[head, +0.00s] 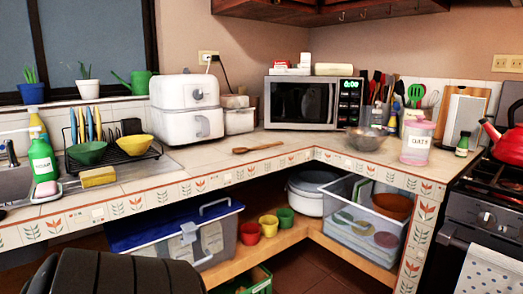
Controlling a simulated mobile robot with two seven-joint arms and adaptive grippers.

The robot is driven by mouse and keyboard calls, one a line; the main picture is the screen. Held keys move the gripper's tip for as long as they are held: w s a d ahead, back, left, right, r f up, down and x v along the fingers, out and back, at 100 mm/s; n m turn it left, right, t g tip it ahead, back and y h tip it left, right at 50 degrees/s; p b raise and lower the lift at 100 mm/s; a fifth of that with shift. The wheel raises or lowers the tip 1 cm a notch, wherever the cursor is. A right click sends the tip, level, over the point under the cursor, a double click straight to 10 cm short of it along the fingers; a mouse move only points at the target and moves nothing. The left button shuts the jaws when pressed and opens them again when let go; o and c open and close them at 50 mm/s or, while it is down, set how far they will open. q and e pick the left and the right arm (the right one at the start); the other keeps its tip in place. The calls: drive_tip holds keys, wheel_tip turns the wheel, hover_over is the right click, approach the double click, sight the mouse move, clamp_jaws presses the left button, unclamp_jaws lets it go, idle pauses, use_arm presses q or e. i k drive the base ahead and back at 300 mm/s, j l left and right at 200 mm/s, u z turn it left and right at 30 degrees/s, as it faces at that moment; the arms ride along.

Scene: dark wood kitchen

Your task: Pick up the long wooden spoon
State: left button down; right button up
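The long wooden spoon (262,147) lies flat on the tiled counter in the head view, near the front edge and left of the inner corner. Its bowl end points left and its handle points right. Nothing touches it or covers it. Neither of my grippers can be made out. A dark rounded part at the bottom left seems to belong to my own body.
The counter (220,162) around the spoon is clear. A white air fryer (186,109) stands behind left, a microwave (301,103) behind right. A glass bowl (366,140) sits on the right counter. A lidded bin (180,239) and several cups are on the shelf below.

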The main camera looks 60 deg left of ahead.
sight(238, 150)
drive_tip(key=u, duration=2.05)
